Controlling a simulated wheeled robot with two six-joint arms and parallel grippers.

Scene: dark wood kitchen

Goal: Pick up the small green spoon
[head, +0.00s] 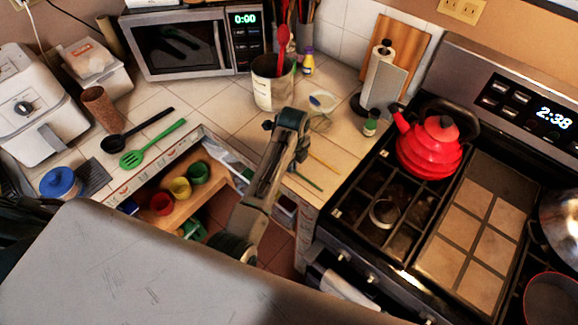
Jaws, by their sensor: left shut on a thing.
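The small green spoon (308,181) shows as a thin dark green piece at the counter's front edge, right of my left arm. My left gripper (300,157) reaches up from the bottom middle over the counter corner and is shut on the small green spoon. The fingers and part of the spoon are hard to make out behind the arm. A larger green slotted turner (152,144) lies flat on the left counter, beside a black ladle (137,129). My right gripper is not in view.
A utensil crock (272,88) and a small white bowl (321,101) stand behind my left gripper. A thin yellow stick (323,161) lies close by. The stove with a red kettle (428,148) is to the right. An open drawer (172,212) holds colored cups.

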